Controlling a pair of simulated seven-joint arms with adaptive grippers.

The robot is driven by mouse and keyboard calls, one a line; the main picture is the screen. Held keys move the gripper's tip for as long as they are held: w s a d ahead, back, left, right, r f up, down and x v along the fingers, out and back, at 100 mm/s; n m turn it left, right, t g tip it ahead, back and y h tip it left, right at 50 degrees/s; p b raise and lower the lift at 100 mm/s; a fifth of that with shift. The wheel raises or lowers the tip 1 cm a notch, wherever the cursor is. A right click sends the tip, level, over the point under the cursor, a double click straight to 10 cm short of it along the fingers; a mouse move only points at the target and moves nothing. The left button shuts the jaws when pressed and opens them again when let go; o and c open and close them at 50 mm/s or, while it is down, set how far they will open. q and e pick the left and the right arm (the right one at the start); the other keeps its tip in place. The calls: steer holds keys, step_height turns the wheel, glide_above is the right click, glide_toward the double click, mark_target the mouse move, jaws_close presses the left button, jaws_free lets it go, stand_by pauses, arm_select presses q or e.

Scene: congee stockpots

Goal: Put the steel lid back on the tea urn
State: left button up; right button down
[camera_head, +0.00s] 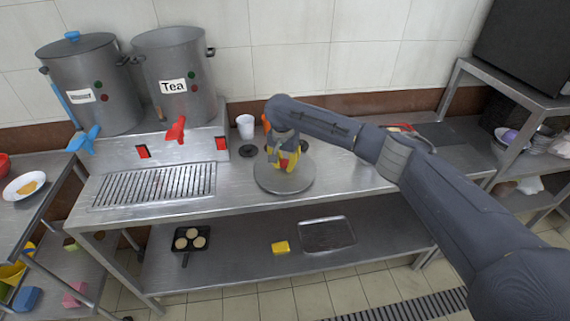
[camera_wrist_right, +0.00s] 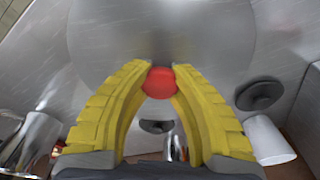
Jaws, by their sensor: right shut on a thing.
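The tea urn (camera_head: 175,78) stands open-topped at the back left, with a "Tea" label and a red tap. The round steel lid (camera_head: 270,182) is at the middle of the steel counter, below my right gripper (camera_head: 287,165). In the right wrist view, the yellow fingers of my right gripper (camera_wrist_right: 158,85) are shut on the lid's red knob (camera_wrist_right: 160,83), and the steel lid (camera_wrist_right: 160,35) spreads out beyond them. I cannot tell whether the lid touches the counter. My left gripper is in neither view.
A second urn (camera_head: 90,85) with a blue-knobbed lid stands left of the tea urn. A white cup (camera_head: 245,127) and a small black disc (camera_head: 248,151) lie between the urns and my right arm. A slotted drain grate (camera_head: 155,185) lies before the urns. A shelf rack (camera_head: 500,110) stands at right.

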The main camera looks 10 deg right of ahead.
steer(key=c, duration=1.3)
jaws_free()
steer(key=shift+f, duration=0.15)
